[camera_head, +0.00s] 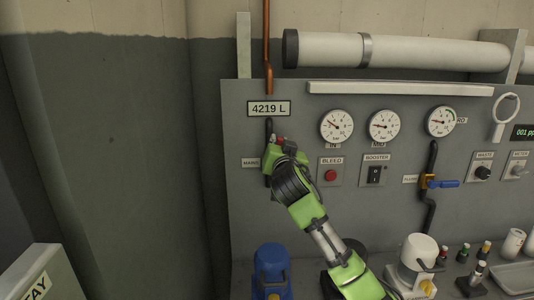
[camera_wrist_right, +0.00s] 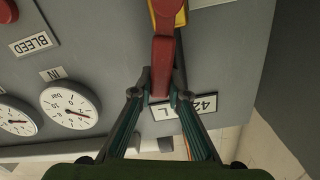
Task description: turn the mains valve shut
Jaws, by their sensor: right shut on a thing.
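The mains valve's red lever (camera_wrist_right: 162,60) shows between the two fingers of my right gripper (camera_wrist_right: 162,84) in the right wrist view. The gripper is shut on it. A yellow part (camera_wrist_right: 181,16) of the valve shows beside the lever's far end. In the head view the right gripper (camera_head: 279,146) is at the valve, just below the 4219 L display, and a bit of red lever (camera_head: 281,138) shows there. My gripper and wrist hide most of the valve, so the lever's exact angle is hard to tell. The MAINS label (camera_head: 251,162) is just left. My left gripper is not in view.
The grey panel (camera_head: 300,220) carries several gauges (camera_head: 336,126), a red BLEED button (camera_head: 330,175), a booster switch (camera_head: 375,174) and a blue-handled flush valve (camera_head: 443,184). A blue container (camera_head: 270,268) and a white appliance (camera_head: 418,255) stand below.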

